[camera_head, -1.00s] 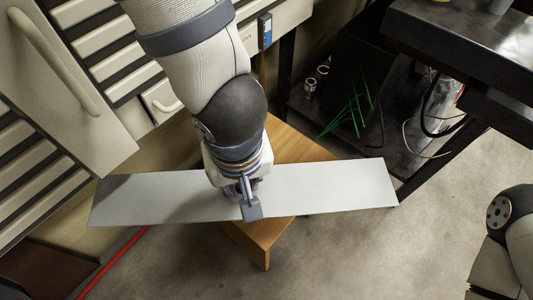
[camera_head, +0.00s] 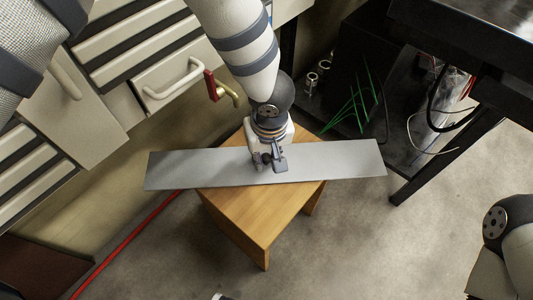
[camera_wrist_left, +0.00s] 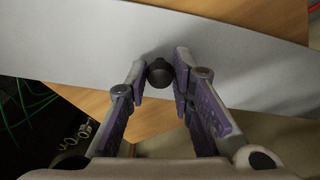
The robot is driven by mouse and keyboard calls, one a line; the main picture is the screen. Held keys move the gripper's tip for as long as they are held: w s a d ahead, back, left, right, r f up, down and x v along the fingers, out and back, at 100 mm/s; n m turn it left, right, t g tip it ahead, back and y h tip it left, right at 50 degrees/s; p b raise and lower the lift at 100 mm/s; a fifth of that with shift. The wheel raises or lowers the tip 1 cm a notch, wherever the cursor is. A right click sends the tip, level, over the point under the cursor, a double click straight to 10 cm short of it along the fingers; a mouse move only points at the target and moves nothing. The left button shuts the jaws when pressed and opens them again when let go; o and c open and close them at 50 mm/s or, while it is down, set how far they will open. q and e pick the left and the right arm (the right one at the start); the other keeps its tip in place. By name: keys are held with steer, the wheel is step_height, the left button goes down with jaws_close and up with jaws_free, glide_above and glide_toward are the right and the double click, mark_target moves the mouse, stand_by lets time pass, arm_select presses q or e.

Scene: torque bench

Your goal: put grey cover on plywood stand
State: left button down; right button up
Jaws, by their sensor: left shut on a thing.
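The grey cover (camera_head: 330,163) is a long flat panel in the head view, lying crosswise over the plywood stand (camera_head: 258,215). Both its ends reach out past the stand. My left gripper (camera_head: 268,161) is over the cover's middle, shut on its small dark knob (camera_wrist_left: 159,72), which shows between the fingers in the left wrist view. The cover (camera_wrist_left: 60,45) crosses that view, with wood of the stand (camera_wrist_left: 150,117) on either side. I cannot tell whether the cover touches the stand. My right gripper is out of view.
Cream drawers (camera_head: 165,75) with handles stand at the left, with a red-handled brass valve (camera_head: 215,87) beside them. A black bench (camera_head: 470,50) with a shelf, cables and green wires is at the right. A red hose (camera_head: 125,240) lies on the floor.

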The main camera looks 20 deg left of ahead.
mark_target(268, 170)
arm_select(q)
steer(key=shift+f, duration=0.1)
steer(key=c, duration=1.4)
jaws_free()
step_height(268, 170, up, 12)
steer(key=s+p, duration=0.1)
steer(key=p, duration=0.2)
steer(key=shift+d+p, duration=0.35)
steer(key=shift+d, duration=0.05)
steer(key=shift+s, duration=0.1)
